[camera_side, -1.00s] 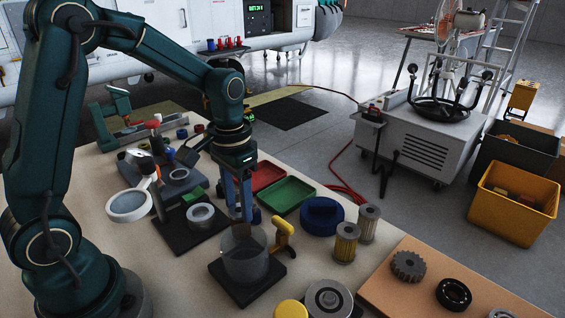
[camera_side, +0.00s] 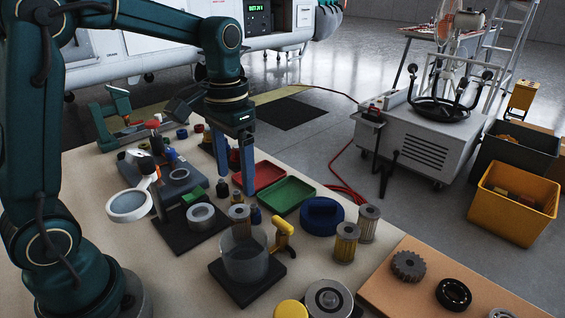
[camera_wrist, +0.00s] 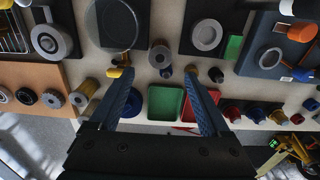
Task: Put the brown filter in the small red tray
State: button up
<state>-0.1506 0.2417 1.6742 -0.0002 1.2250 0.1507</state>
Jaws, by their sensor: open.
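A brownish filter (camera_side: 239,212) stands upright on the table just behind the glass beaker. In the wrist view the filter (camera_wrist: 159,54) lies between the lines of my fingers, a little beyond their tips. My gripper (camera_side: 236,186) is open and empty, pointing down above the filter. Both fingers also show in the wrist view (camera_wrist: 159,74). The small red tray (camera_side: 268,175) lies flat behind the green tray, partly hidden by a finger. In the wrist view the red tray (camera_wrist: 206,98) is also partly covered by the right finger. I see nothing in it.
The green tray (camera_side: 288,194) sits beside the red one. The glass beaker (camera_side: 245,262) stands on a black plate close in front of the filter. A yellow-handled tool (camera_side: 284,238), a blue round part (camera_side: 321,216) and two other filters (camera_side: 346,243) stand to the right.

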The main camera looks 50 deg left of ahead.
notch_tip(320, 180, up, 5)
jog(key=s+d+f+t, duration=0.1)
jog(key=s+d+t, duration=0.3)
jog(key=s, duration=0.6)
jog(key=shift+s+f+t, duration=0.3)
jog(key=shift+f+t, duration=0.1)
jog(key=shift+t, duration=0.2)
jog(key=shift+o, duration=0.3)
jog(key=shift+s+f, duration=0.3)
jog(key=shift+f, duration=0.05)
